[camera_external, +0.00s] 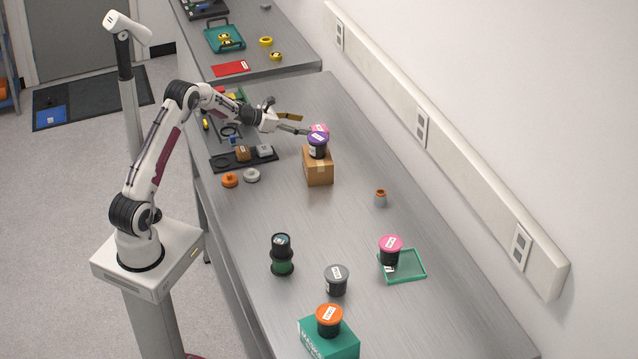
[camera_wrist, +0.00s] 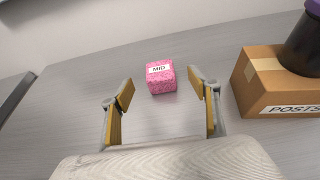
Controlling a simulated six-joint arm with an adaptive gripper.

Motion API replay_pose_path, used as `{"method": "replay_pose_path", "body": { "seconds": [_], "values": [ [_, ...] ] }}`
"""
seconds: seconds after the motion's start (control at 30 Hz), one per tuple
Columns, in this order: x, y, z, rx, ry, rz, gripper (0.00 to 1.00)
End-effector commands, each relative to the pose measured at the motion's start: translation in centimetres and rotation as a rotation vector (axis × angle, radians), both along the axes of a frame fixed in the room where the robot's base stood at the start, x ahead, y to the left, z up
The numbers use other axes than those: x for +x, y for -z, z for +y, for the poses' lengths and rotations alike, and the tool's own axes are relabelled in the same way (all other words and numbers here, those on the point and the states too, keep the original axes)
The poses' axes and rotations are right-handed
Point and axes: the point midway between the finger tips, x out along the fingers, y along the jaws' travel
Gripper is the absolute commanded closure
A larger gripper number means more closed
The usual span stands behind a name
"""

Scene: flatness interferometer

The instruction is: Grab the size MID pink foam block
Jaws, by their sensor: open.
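The pink foam block (camera_wrist: 162,84), a small speckled cube labelled MID, sits on the grey bench in the wrist view, just ahead of my gripper (camera_wrist: 161,96). It lies between the lines of the two fingers, a little beyond their tips. My gripper is open and empty, its yellow-padded fingers spread wider than the block. In the external view my gripper (camera_external: 304,124) reaches over the bench from the left. The pink block (camera_external: 319,128) shows there just past the fingertips, partly hidden behind a purple-lidded jar.
A cardboard box (camera_wrist: 268,86) marked POSTS stands close right of the block, carrying the dark purple-lidded jar (camera_external: 317,145). A black tray (camera_external: 226,163) with small blocks lies left. Several lidded jars and a green tray (camera_external: 413,266) stand nearer the camera. A wall rail (camera_external: 440,150) runs along the right.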

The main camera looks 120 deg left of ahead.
Motion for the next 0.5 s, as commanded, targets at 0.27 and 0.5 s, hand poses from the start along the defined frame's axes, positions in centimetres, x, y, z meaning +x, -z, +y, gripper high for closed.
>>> {"method": "replay_pose_path", "body": {
  "seconds": [0.27,0.5],
  "values": [
    [0.6,0.4,0.6,0.000,0.002,0.000,0.39],
    [1.6,1.1,1.5,0.000,0.002,0.002,0.39]
  ]
}}
